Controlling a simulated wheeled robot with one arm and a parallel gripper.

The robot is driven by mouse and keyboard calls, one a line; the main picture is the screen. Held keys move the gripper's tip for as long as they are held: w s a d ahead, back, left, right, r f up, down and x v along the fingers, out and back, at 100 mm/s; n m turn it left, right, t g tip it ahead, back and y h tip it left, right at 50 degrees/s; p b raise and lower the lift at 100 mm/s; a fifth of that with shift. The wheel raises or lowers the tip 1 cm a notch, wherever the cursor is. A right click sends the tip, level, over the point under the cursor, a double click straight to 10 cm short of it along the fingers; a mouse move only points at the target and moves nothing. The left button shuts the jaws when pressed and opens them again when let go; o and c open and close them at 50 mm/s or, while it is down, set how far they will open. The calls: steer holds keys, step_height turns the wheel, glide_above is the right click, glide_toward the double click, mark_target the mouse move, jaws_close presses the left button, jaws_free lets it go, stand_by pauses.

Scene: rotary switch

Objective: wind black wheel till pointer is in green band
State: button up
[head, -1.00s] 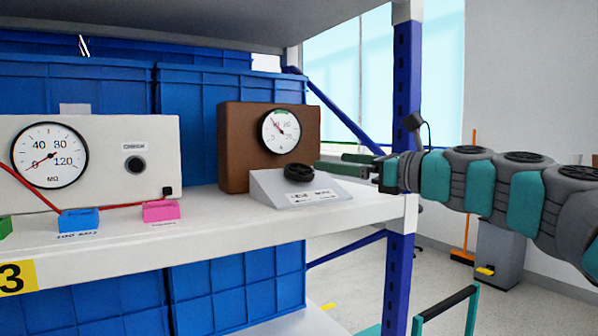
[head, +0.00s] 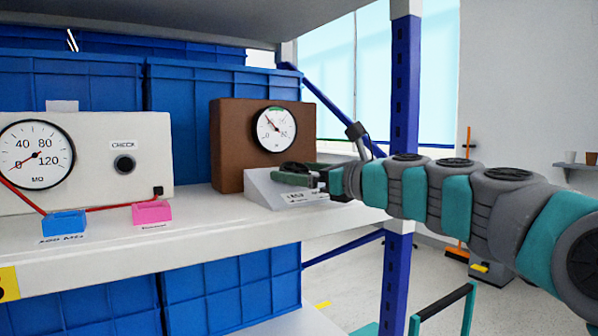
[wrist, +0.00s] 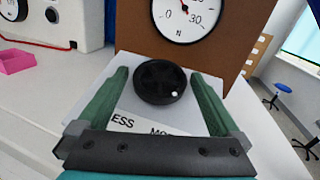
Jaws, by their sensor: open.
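The black wheel (wrist: 160,84) sits on a sloped grey panel (wrist: 88,112) with partly readable lettering. My gripper (wrist: 158,75) is open, with one green finger on each side of the wheel; I cannot tell whether they touch it. In the head view my gripper (head: 297,174) covers part of the wheel. The round white dial (head: 276,130) is on a brown box (head: 228,145) behind the panel. A green band (head: 275,109) lies at its top edge. The thin pointer appears to point up and left, left of the band. The wrist view cuts off the dial's top.
A pale meter box (head: 90,160) stands at the left of the white shelf (head: 200,222). A blue block (head: 64,224) and a pink block (head: 152,213) lie before it. A blue post (head: 404,85) stands at the right. Blue crates (head: 180,90) fill the back.

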steer(key=shift+a, duration=0.1)
steer(key=c, duration=1.2)
steer(key=shift+c, duration=0.2)
steer(key=shift+w+r+n+g+y, duration=0.1)
steer(key=shift+n+g+y, duration=0.2)
steer(key=shift+n+g, duration=0.15)
steer(key=shift+w+n+g+y, duration=0.15)
steer(key=shift+n+g+y, duration=0.55)
steer(key=shift+n+g, duration=0.65)
steer(key=shift+w+n+g+y, duration=0.1)
steer(key=shift+n+g+y, duration=0.3)
steer(key=shift+n+g, duration=1.3)
steer(key=shift+n+g, duration=0.5)
steer(key=shift+g, duration=0.2)
steer(key=o, duration=1.2)
